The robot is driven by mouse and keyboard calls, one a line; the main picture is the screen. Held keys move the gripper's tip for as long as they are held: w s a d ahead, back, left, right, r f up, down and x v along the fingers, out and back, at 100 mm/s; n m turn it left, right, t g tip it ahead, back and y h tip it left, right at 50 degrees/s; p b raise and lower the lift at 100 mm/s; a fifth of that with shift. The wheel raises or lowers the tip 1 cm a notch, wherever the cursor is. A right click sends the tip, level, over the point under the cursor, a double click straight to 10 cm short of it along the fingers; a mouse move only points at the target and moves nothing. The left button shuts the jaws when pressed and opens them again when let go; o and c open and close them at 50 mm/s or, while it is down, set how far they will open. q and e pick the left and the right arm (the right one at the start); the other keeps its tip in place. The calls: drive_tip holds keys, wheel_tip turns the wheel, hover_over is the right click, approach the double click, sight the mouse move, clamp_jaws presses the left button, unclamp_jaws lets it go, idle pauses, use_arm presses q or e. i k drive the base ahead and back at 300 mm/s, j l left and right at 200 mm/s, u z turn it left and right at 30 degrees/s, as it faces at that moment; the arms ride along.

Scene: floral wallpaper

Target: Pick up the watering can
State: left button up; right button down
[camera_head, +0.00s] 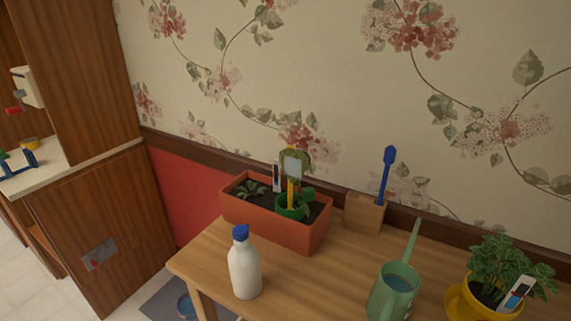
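A green watering can (394,293) stands upright on the wooden table (335,285), toward the front right. Its spout (414,242) points up and back, and bluish water shows inside its open top. Its lower part is cut off by the bottom edge of the head view. Neither of my grippers is in view.
A white bottle with a blue cap (244,268) stands left of the can. A terracotta planter (280,222) and a wooden block holding a blue tool (365,212) are behind. A potted plant in a yellow pot (470,300) stands close on the right. Wallpapered wall backs the table.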

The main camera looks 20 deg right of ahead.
sight(393, 295)
drive_tip(key=z, duration=1.65)
